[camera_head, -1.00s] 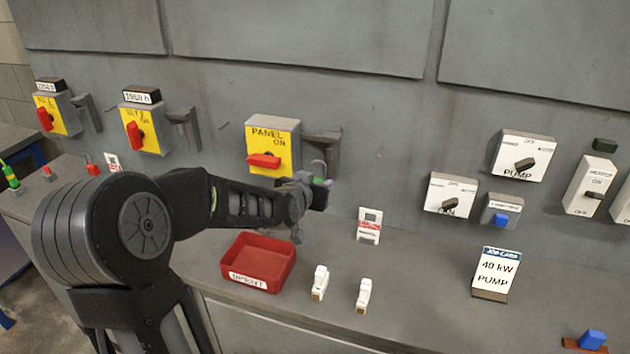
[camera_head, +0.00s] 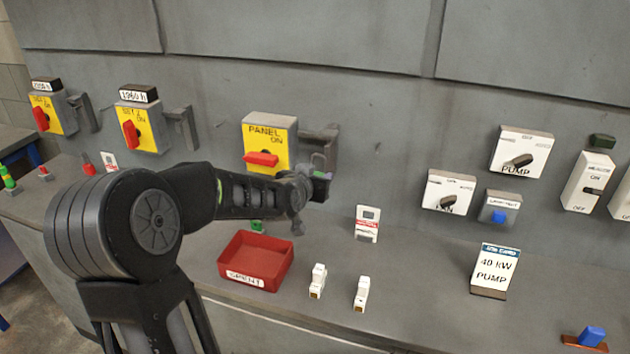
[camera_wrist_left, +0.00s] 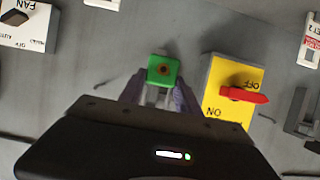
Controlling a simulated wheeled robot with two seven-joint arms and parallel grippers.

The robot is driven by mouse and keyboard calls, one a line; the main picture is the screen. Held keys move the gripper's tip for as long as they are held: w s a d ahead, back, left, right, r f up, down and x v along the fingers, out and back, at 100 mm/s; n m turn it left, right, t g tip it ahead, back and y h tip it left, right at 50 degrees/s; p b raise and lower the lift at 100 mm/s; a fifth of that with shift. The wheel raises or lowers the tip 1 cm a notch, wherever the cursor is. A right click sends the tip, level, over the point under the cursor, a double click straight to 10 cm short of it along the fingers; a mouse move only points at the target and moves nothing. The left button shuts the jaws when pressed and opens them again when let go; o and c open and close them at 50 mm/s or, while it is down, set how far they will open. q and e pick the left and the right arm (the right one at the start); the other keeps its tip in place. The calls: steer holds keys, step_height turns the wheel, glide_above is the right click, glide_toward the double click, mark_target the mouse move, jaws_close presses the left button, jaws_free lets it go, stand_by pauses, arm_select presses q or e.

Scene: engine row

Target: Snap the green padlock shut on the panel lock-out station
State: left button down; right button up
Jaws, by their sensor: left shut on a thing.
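My left gripper (camera_head: 320,184) is shut on the green padlock, just below the grey lock-out station (camera_head: 326,138) to the right of the yellow panel switch. The padlock (camera_wrist_left: 164,71) shows best in the left wrist view, between the two fingers (camera_wrist_left: 160,97), with its round keyhole face showing. In the head view a grey loop like its shackle (camera_head: 317,160) stands at the station's lower part; I cannot tell whether it is through the station or closed. The panel switch (camera_head: 268,135) has its red handle level; it also shows upside down in the left wrist view (camera_wrist_left: 228,82).
A red tray (camera_head: 240,268) stands on the bench below my forearm, with a small green item (camera_head: 257,226) behind it. Other switches line the wall.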

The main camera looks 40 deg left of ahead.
mark_target(326, 155)
arm_select(q)
steer(key=w+a+b, duration=0.3)
steer(key=w+b, duration=0.1)
steer(key=w, duration=0.4)
steer(key=shift+w+f, duration=0.25)
steer(key=shift+w, duration=0.05)
stand_by(1.5)
steer(key=shift+r+p, duration=1.05)
steer(key=shift+r, duration=0.4)
steer(key=shift+f, duration=0.2)
steer(key=shift+f+b, duration=0.4)
steer(key=shift+b, duration=0.25)
